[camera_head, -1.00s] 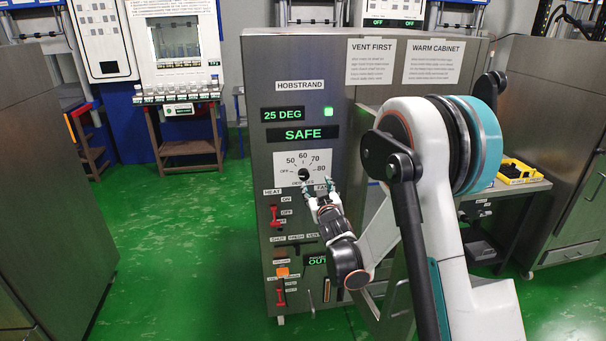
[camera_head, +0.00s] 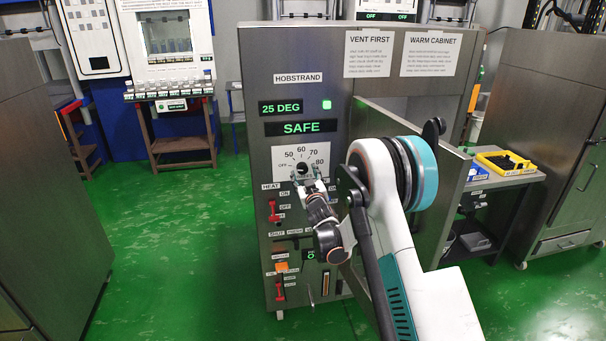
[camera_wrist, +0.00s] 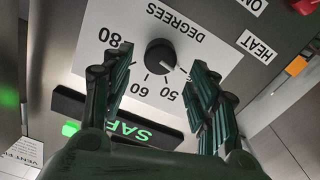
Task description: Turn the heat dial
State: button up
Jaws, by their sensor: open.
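The heat dial is a round black knob (camera_wrist: 161,55) on a white plate (camera_wrist: 200,28) marked 50, 60, 70, 80 and DEGREES; the wrist view shows it upside down. In the head view the plate (camera_head: 284,158) is on the cabinet front under the green SAFE display (camera_head: 301,128), and the knob (camera_head: 302,168) shows just above my gripper. My gripper (camera_wrist: 162,78) is open, with one finger on each side of the knob in the wrist view. I cannot tell whether either finger touches it. The display above reads 25 DEG (camera_head: 281,108).
Below the dial are a red HEAT switch (camera_head: 272,211), an orange button (camera_head: 281,267) and a lower red switch (camera_head: 280,290). An open cabinet door (camera_head: 438,190) stands to the right of my arm. A yellow tray (camera_head: 506,162) lies on a side table.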

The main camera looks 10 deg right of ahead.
aim_at(303, 169)
jog(key=shift+w+b, duration=0.35)
jog(key=shift+w, duration=1.85)
jog(key=c, duration=1.1)
